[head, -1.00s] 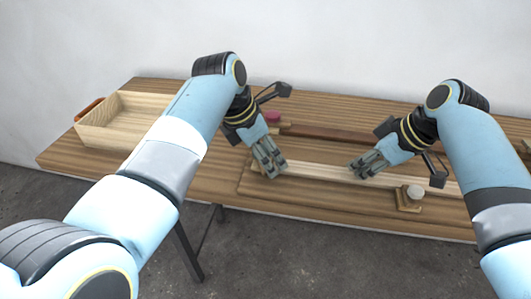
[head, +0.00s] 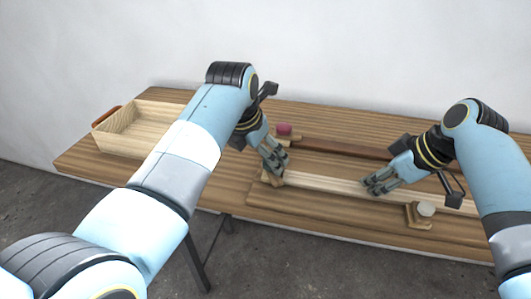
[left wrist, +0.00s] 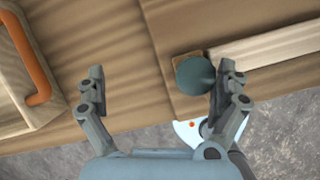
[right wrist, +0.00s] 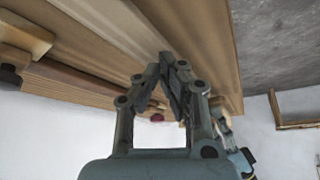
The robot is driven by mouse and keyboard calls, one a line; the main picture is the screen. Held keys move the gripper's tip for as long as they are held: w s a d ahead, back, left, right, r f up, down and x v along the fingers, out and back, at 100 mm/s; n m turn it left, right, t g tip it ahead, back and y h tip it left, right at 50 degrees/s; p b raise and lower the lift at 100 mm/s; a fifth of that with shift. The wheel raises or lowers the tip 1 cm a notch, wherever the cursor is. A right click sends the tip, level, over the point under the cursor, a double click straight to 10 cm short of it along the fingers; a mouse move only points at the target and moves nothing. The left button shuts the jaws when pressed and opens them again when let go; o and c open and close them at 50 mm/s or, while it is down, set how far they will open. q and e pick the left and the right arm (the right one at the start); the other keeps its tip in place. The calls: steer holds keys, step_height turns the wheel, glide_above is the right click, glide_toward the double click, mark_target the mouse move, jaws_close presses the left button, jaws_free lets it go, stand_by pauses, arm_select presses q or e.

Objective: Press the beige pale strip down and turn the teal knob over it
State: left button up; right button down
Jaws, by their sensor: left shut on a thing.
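The beige pale strip (head: 328,184) lies along the front of the wooden board; its left end also shows in the left wrist view (left wrist: 275,45). The teal knob (left wrist: 194,73) sits on a small wooden block at that end and is hidden behind my fingers in the head view. My left gripper (head: 272,160) is at the knob; in the left wrist view (left wrist: 160,77) one finger is against the knob's right side and the other stands well to its left. My right gripper (head: 377,186) has its fingers together, low at the strip's middle; whether it touches is unclear.
A white round knob (head: 426,208) on a wooden block stands at the front right. A wooden tray (head: 112,143) with an orange handle (head: 106,116) stands at the left. The table's front edge is close.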

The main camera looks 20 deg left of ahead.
mark_target(283, 174)
arm_select(q)
steer(key=o, duration=0.6)
steer(key=shift+h, duration=0.5)
steer(key=d, duration=0.2)
steer(key=s+d, duration=0.1)
steer(key=d, duration=0.1)
steer(key=s+d+f, duration=0.1)
steer(key=shift+s+d, duration=0.15)
steer(key=shift+d, duration=0.25)
steer(key=shift+o, duration=0.2)
steer(key=shift+w+a+f+m+g+h, duration=0.2)
steer(key=shift+w+a+m+g+h, duration=0.2)
steer(key=shift+m, duration=0.4)
steer(key=shift+w+a+f+m, duration=0.1)
steer(key=shift+w+f+m, duration=0.1)
steer(key=shift+m, duration=0.3)
steer(key=shift+s+d, duration=0.25)
steer(key=shift+w+a+m+g+h, duration=0.1)
steer(key=shift+w+m+g+h, duration=0.2)
steer(key=shift+m, duration=0.5)
steer(key=shift+c, duration=0.5)
steer(key=shift+o, duration=0.5)
steer(key=shift+w+d+r+m, duration=0.1)
steer(key=shift+w+d+m, duration=0.1)
steer(key=shift+m, duration=0.6)
steer(key=shift+a, duration=0.1)
steer(key=shift+s+a+m+g+h, duration=0.15)
steer(key=shift+m+g+h, duration=0.45)
steer(key=shift+m, duration=0.8)
